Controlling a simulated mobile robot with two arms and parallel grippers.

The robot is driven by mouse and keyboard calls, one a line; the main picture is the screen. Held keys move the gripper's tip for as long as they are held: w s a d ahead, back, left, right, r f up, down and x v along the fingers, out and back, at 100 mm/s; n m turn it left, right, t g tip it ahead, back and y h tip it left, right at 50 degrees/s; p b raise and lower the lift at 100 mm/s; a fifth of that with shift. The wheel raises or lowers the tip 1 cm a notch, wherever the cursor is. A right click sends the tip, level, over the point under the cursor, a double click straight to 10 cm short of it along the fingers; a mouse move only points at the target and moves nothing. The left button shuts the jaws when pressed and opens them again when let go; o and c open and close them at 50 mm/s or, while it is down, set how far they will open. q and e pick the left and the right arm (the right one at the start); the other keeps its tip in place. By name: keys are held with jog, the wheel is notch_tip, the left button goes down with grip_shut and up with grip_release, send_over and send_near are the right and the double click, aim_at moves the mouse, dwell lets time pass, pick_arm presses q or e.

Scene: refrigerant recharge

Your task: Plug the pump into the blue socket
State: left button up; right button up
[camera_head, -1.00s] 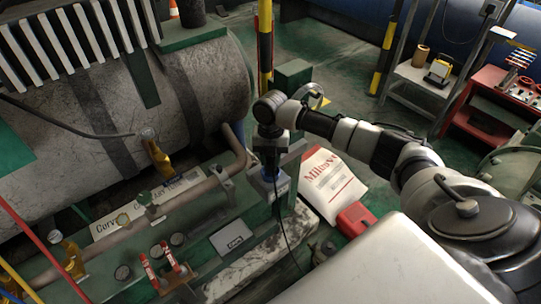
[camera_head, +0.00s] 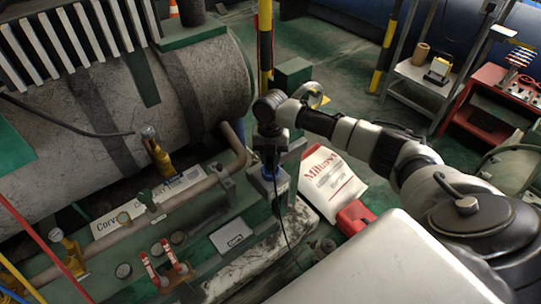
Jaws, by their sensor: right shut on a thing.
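My right gripper (camera_head: 271,158) points down at the right end of the green machine base. It is shut on the pump's plug, which is mostly hidden by the jaws. A dark cable (camera_head: 282,225) hangs from below the gripper and runs down past the base. The blue socket (camera_head: 268,174) shows as a small blue patch right at the jaw tips, on a grey box (camera_head: 262,187). I cannot tell whether the plug is inside it or just above it. My left gripper is not in view.
A large grey tank (camera_head: 190,90) stands behind at left. Pipes, gauges and red-handled valves (camera_head: 155,270) line the green base. A white sack (camera_head: 330,182) and a red box (camera_head: 354,216) lie right of the gripper. A yellow-black post (camera_head: 265,50) stands behind.

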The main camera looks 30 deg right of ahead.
dwell(0.4)
pick_arm(q)
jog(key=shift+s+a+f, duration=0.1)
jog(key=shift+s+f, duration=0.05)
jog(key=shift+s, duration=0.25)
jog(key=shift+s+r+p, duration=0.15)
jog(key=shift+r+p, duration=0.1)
jog(key=shift+p, duration=0.2)
pick_arm(e)
jog(key=shift+r, duration=0.1)
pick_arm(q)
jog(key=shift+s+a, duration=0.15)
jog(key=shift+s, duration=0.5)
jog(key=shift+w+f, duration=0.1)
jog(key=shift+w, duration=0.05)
pick_arm(e)
jog(key=shift+f, duration=0.35)
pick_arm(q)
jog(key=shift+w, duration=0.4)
pick_arm(e)
jog(key=shift+f, duration=0.15)
